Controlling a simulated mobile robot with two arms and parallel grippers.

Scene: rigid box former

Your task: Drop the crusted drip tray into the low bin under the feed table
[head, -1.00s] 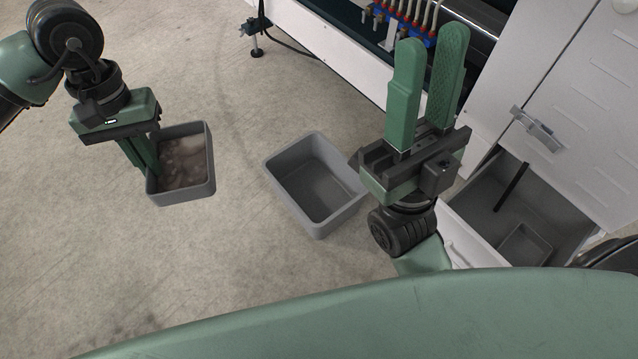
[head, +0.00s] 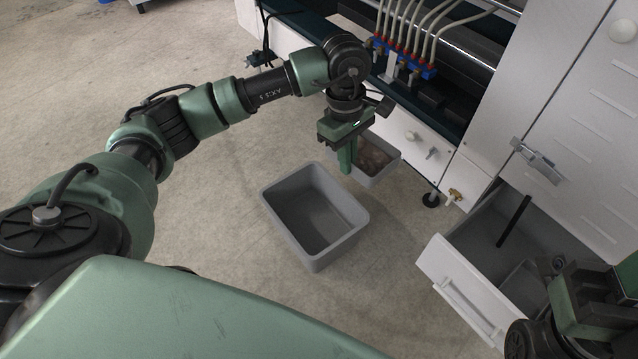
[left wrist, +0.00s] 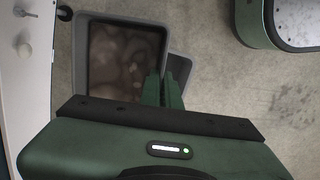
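The drip tray (head: 366,170) is a small grey tray with a brown crust inside. My left gripper (head: 344,158) is shut on its near-left wall and holds it beside the machine. In the left wrist view the tray (left wrist: 92,60) and the gripper fingers (left wrist: 166,90) show from above, with a grey rim partly showing around the tray. The low grey bin (head: 283,222) stands on the floor, empty in the part I see. In the head view the tray appears beyond its far right corner. My right gripper (head: 588,297) is at the lower right, partly cut off.
A white machine with a blue manifold (head: 403,62) and hoses stands at the back right. An open drawer (head: 450,277) is at the right, with a black bar and a partly hidden grey object inside. Bare floor (head: 215,200) lies left of the bin.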

